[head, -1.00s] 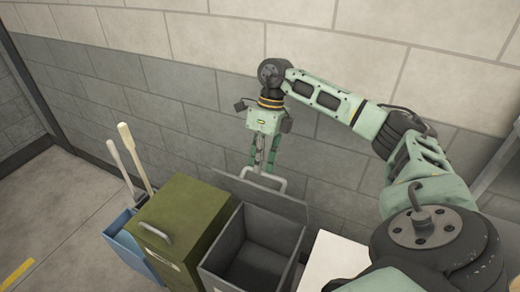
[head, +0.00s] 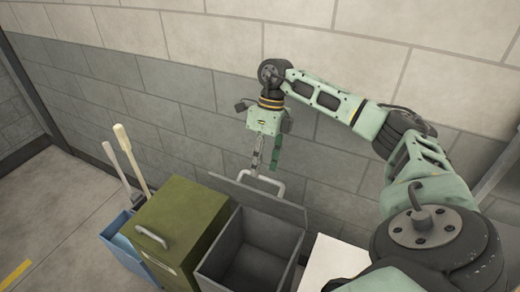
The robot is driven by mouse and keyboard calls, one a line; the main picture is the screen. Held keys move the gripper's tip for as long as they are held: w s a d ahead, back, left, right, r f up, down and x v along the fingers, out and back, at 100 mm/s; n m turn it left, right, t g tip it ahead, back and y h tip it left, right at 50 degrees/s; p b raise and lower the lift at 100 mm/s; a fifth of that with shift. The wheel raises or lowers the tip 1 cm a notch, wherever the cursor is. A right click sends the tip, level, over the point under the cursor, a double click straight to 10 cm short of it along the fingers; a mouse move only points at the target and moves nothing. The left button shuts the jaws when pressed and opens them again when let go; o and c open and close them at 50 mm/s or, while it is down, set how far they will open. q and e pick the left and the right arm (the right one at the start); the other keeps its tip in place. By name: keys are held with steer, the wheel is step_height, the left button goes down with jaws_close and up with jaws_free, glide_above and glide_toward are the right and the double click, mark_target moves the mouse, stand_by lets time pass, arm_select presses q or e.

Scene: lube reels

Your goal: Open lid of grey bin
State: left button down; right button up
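The grey bin (head: 222,252) stands at the bottom centre with its top open and a dark, empty-looking inside. Its flat grey lid (head: 280,205) is swung up and back, leaning toward the wall behind the bin. A pale bar handle (head: 278,186) sticks up from the lid's far side. My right gripper (head: 265,168) hangs down just above this handle, with a gap between its two fingers. It looks open and empty. Whether a fingertip still touches the handle I cannot tell. My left gripper is not in view.
A green bin (head: 180,217) with a shut lid stands close on the left. Beyond it is a blue container (head: 118,245) with two long handles. A white surface (head: 335,258) lies to the right. The block wall (head: 190,130) is close behind.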

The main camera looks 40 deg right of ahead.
steer(key=shift+s+d+f, duration=0.15)
steer(key=shift+s+f, duration=0.05)
steer(key=shift+f, duration=0.1)
steer(key=v, duration=1.2)
steer(key=shift+w+r, duration=0.2)
steer(key=shift+r, duration=0.15)
steer(key=shift+a+f, duration=0.1)
steer(key=shift+a, duration=0.15)
